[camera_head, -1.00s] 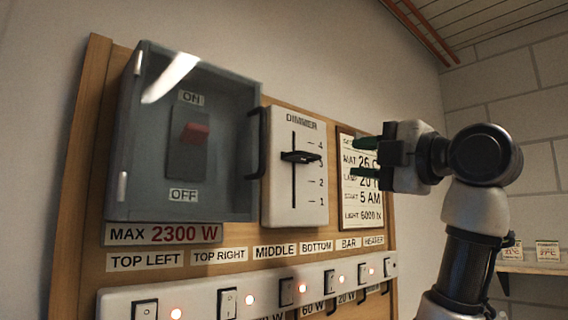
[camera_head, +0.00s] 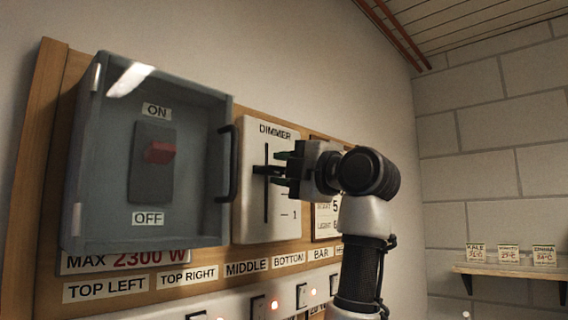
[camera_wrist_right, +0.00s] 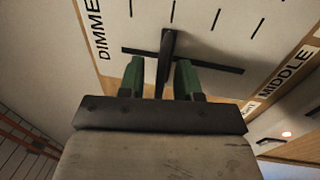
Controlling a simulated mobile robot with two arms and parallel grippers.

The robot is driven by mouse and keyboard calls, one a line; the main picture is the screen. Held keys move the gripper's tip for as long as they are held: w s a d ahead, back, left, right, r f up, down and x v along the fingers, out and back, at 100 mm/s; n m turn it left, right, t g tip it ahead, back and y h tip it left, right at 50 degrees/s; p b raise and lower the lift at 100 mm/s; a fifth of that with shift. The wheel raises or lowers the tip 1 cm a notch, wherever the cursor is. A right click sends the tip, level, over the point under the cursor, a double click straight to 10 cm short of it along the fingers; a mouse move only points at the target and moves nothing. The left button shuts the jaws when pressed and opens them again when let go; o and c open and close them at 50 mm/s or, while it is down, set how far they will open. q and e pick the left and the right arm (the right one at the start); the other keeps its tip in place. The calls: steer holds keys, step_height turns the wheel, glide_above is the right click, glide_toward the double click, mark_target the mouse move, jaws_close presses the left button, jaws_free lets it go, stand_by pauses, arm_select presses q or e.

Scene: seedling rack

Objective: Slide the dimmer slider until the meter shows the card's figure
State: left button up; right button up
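The dimmer panel (camera_head: 251,215) is a white plate with a vertical slot and a printed scale. Its black slider knob (camera_head: 264,170) sits partway up the slot, and its scale position is largely hidden by my gripper. In the right wrist view the slider knob (camera_wrist_right: 168,48) stands between the green fingertips of my right gripper (camera_wrist_right: 160,78), with gaps at the sides. My right gripper (camera_head: 283,168) is open around the knob. The card (camera_head: 327,222) behind it is mostly covered by my arm. No meter reading is legible. My left gripper is out of view.
A clear-covered switch box (camera_head: 90,190) with a black handle (camera_head: 229,165) stands left of the dimmer. A row of labelled rocker switches (camera_head: 258,307) runs below. A shelf (camera_head: 510,270) with small cards is on the right wall.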

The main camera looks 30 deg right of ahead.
steer(key=shift+w, duration=0.1)
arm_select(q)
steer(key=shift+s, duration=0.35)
arm_select(e)
jaws_close()
step_height(320, 180, up, 5)
steer(key=p, duration=0.3)
steer(key=shift+f, duration=0.15)
steer(key=shift+s, duration=0.2)
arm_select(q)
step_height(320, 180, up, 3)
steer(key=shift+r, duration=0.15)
arm_select(e)
jaws_free()
steer(key=shift+w+f, duration=0.1)
arm_select(q)
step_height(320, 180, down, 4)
steer(key=b, duration=0.4)
arm_select(e)
steer(key=v, duration=1.1)
